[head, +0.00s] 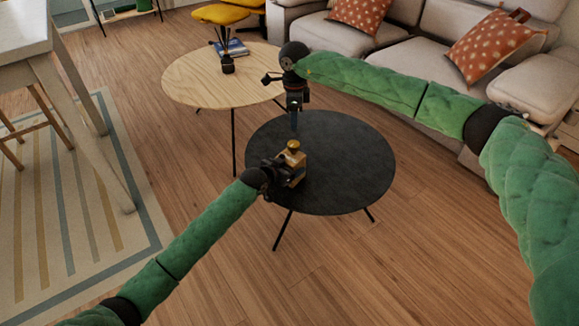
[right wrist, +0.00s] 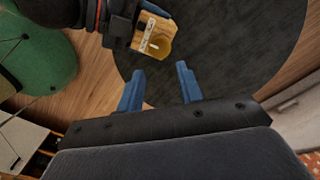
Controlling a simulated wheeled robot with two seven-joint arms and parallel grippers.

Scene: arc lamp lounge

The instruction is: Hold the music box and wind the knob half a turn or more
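The music box (head: 299,160) is a small wooden box with a gold knob (head: 293,146) on top, at the left part of the dark round table. In the right wrist view the box (right wrist: 146,31) shows a pale strip with dark marks, and the round gold knob (right wrist: 159,46) faces the camera. My left gripper (head: 281,171) is shut on the box from its near left side; its fingertips are partly hidden. My right gripper (head: 294,130) points down above and behind the knob. Its blue fingers (right wrist: 160,70) are apart and empty, not touching the knob.
The dark round table (head: 350,160) is otherwise bare. A light wooden table (head: 200,82) behind left holds a dark bottle (head: 228,64) and books (head: 233,47). A beige sofa (head: 420,68) stands behind right. A white table (head: 25,35) is at far left.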

